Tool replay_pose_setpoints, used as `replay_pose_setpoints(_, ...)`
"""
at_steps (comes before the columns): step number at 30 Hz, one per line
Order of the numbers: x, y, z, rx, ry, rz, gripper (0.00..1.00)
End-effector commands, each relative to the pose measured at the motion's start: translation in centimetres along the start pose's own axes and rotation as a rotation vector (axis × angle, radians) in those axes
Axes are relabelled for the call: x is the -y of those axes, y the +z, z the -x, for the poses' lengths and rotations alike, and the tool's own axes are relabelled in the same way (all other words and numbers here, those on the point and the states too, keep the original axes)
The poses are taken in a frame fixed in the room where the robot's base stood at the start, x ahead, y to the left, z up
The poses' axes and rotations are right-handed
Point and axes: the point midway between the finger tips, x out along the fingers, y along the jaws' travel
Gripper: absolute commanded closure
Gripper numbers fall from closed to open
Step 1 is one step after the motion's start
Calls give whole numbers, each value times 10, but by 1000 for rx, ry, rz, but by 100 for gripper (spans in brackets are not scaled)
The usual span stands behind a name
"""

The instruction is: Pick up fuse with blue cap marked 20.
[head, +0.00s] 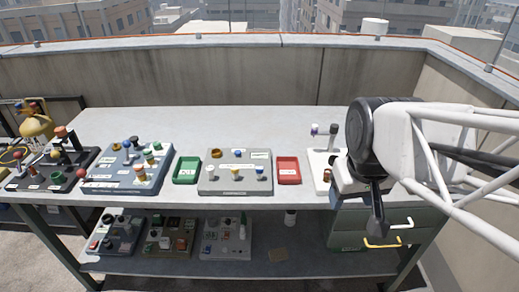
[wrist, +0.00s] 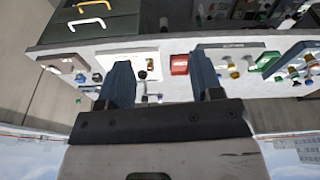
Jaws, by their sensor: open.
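Several small capped pieces stand on the grey board (head: 210,188) at the middle of the bench. Two of them show blue caps: one at the back (head: 238,153) and one at the front right (head: 260,171). Any marking 20 is too small to read, so I cannot tell which piece is the fuse. In the wrist view the grey board (wrist: 243,46) lies right of my gripper, its pieces small. My gripper (wrist: 160,62) is open, with nothing between its two fingers. In the head view my arm hides part of the bench's right side.
A green tray (head: 187,170) and a red tray (head: 288,170) flank the grey board. A white board (head: 318,160) stands at right, partly behind my arm. Blue (head: 110,178) and dark boards with pieces stand left. A shelf below holds more boards. The bench's back strip is clear.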

Motion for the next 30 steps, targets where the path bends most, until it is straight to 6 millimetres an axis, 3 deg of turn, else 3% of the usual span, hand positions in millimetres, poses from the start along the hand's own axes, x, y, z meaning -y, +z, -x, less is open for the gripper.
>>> replay_pose_setpoints(14, 26, -113, -33, 62, -32, 373, 40)
replay_pose_setpoints(30, 78, -229, -108, 123, -85, 805, 40)
